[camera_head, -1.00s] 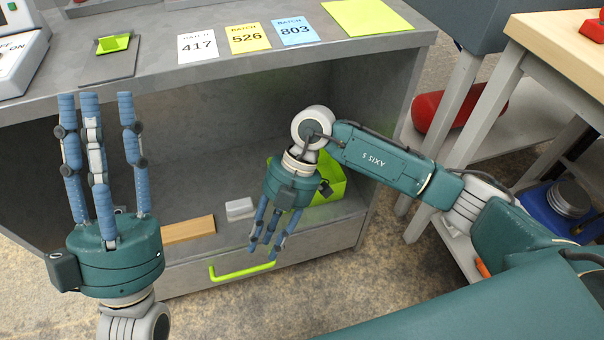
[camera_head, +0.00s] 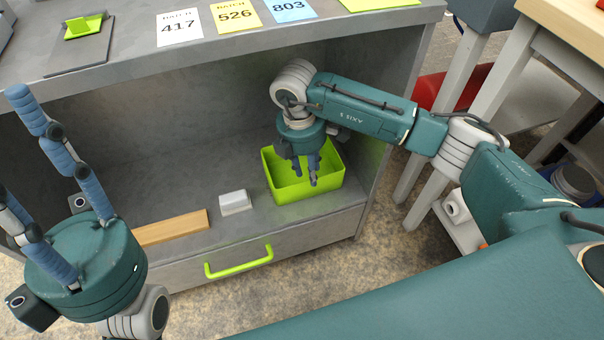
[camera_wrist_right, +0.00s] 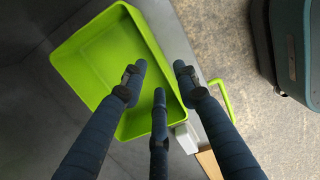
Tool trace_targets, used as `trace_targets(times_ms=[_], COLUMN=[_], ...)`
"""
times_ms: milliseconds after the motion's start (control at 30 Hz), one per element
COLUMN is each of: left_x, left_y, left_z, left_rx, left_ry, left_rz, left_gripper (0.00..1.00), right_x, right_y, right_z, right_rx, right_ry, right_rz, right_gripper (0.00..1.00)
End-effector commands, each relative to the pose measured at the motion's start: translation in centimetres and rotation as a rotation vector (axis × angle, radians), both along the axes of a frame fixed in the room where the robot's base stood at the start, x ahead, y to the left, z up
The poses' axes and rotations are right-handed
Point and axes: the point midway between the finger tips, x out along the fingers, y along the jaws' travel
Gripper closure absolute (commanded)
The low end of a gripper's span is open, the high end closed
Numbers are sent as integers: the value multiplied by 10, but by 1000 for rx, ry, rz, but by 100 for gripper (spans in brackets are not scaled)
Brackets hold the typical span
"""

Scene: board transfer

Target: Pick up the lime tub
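The lime tub (camera_head: 284,190) is an open, empty-looking box on the shelf inside the grey cabinet, at its right end. It also fills the upper left of the right wrist view (camera_wrist_right: 80,62). My right gripper (camera_head: 313,178) points down over the tub, its fingertips at or just above the opening; I cannot tell how deep they reach. In the right wrist view its fingers (camera_wrist_right: 158,85) are spread with nothing between them. My left gripper (camera_head: 50,130) is at the left, fingers up, apart and empty, away from the tub.
A white block (camera_head: 235,202) and a wooden strip (camera_head: 172,228) lie on the shelf left of the tub. A lime drawer handle (camera_head: 238,262) sticks out below. The cabinet top (camera_head: 120,45) overhangs the shelf, with batch cards on it.

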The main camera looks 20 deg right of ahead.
Motion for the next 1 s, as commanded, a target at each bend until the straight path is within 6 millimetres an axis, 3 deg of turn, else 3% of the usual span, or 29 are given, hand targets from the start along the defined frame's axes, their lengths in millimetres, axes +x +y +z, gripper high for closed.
trace_targets(times_ms=[167, 400, 667, 833, 1000], left_x=[-1, 0, 0, 0, 0], left_y=[0, 0, 0, 0, 0], left_z=[-6, -21, -21, -21, -21], left_rx=[-1, -1, -1, 0, 0], left_ry=[-3, -2, -1, 0, 0], left_rz=[0, 0, -1, -1, -1], left_gripper=[60, 60, 60, 60, 60], right_x=[-1, -1, 0, 0, 0], right_y=[-2, -6, -6, -6, -6], right_z=[-14, -51, -54, -53, -53], right_rx=[-1, 1, 2, 2, 2], right_ry=[2, 2, -1, -1, -1], right_rz=[0, 0, 1, 1, 1], right_gripper=[70, 70, 70, 100, 100])
